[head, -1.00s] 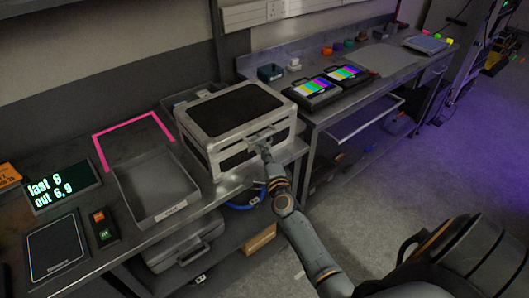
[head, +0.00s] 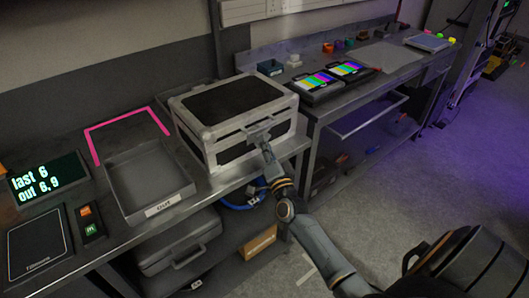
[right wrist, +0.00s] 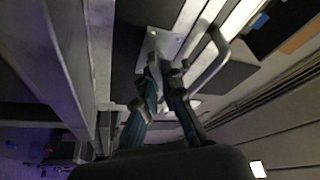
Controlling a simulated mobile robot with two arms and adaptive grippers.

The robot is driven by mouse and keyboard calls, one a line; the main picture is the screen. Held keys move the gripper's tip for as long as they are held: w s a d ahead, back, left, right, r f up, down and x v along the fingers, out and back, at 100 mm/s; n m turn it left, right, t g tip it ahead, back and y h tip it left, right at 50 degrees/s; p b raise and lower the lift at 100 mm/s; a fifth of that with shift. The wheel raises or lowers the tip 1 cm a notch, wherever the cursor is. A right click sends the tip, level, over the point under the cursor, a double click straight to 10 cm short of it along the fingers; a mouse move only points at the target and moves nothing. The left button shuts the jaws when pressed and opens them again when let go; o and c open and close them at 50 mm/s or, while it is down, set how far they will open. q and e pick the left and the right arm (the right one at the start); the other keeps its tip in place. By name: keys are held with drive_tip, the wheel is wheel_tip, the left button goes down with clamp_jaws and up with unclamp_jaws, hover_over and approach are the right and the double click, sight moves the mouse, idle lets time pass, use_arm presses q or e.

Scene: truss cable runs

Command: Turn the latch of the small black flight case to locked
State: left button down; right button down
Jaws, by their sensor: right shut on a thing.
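The small black flight case (head: 237,101) stands closed on the bench, with black panels and silver metal edges. My right gripper (head: 264,142) is at the middle of its front face. In the right wrist view, my right gripper (right wrist: 160,72) has its two fingers close together, shut on the latch in front of a pale metal latch plate (right wrist: 166,44). The fingers hide most of the latch, so I cannot tell which way it is turned. My left gripper is not in view.
A grey tray (head: 159,209) labelled OUT lies left of the case, near a pink corner marking (head: 126,126). A display (head: 49,179) and a flat scale (head: 38,246) are further left. A grey case (head: 180,243) sits on the shelf below. Two colour-bar screens (head: 316,81) are at right.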

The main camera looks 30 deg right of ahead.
drive_tip(key=n+y+b, duration=0.1)
drive_tip(key=n, duration=0.1)
drive_tip(key=n+t+y+b, duration=0.1)
drive_tip(key=n, duration=0.2)
drive_tip(key=n+b, duration=0.2)
drive_tip(key=shift+d+f+t+y, duration=0.1)
drive_tip(key=shift+f+t+y, duration=0.3)
drive_tip(key=n+y, duration=0.1)
drive_tip(key=n, duration=0.1)
drive_tip(key=n+b, duration=0.1)
drive_tip(key=n, duration=0.1)
drive_tip(key=shift+d+t+y, duration=0.1)
drive_tip(key=shift+t+y, duration=0.2)
drive_tip(key=shift+y, duration=0.1)
drive_tip(key=shift+r+n+y+b, duration=0.1)
drive_tip(key=shift+n+y+b, duration=0.75)
drive_tip(key=shift+n, duration=1.05)
drive_tip(key=shift+n+y, duration=0.35)
drive_tip(key=shift+n, duration=0.05)
drive_tip(key=c, duration=1.5)
unclamp_jaws()
drive_tip(key=shift+r, duration=0.1)
